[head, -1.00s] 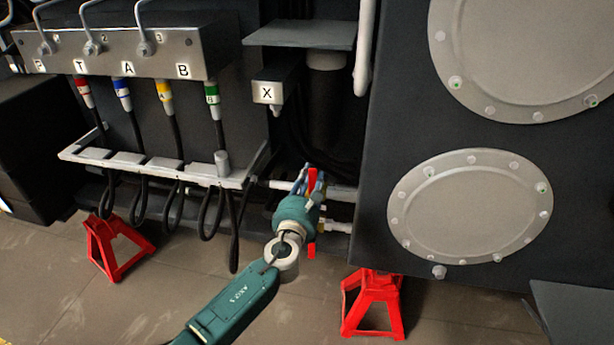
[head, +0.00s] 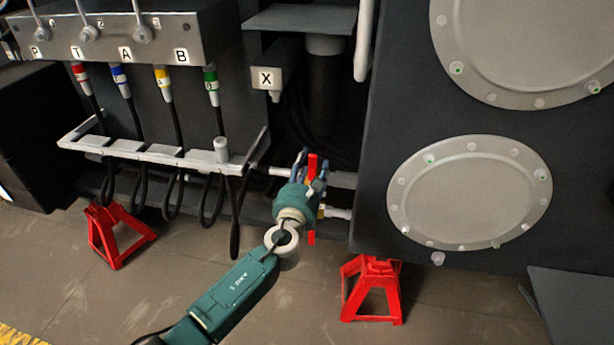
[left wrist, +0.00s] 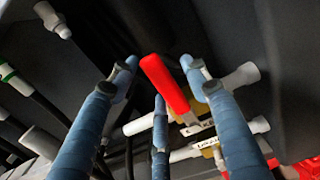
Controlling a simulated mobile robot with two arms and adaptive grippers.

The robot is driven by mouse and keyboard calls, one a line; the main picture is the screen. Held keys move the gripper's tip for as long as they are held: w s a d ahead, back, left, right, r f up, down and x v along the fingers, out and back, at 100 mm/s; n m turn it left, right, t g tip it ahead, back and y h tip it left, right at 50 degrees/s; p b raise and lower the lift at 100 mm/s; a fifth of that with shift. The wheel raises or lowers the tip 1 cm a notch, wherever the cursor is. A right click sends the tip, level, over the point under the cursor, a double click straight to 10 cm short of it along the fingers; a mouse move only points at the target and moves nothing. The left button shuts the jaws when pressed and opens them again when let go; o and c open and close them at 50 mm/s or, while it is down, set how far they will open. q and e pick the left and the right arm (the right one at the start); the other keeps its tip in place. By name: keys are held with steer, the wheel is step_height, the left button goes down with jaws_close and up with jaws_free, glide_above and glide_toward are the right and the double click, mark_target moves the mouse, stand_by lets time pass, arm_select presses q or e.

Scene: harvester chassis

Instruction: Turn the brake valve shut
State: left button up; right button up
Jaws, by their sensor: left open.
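A red lever handle (head: 312,163) stands roughly upright among pipes under the chassis, partly hidden by my gripper. In the left wrist view the red handle (left wrist: 166,84) points up between the fingers, with a metal shank and a small tag at its lower end. My left gripper (head: 310,172) is open around the handle; its blue fingers (left wrist: 160,72) lie on both sides, with a third below. I cannot tell whether any finger touches it. Another red piece (head: 311,238) shows below the gripper; whether it is a second handle is unclear. My right gripper is not in view.
White pipes (left wrist: 188,152) with a brass fitting run beside the handle. A label box marked X (head: 266,78) hangs above. A hose rack (head: 150,152) is at left, a round bolted cover (head: 470,190) at right. Red stands (head: 370,290) are on the floor.

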arm_select(q)
steer(key=v, duration=1.1)
steer(key=shift+s, duration=0.3)
steer(key=shift+a, duration=0.1)
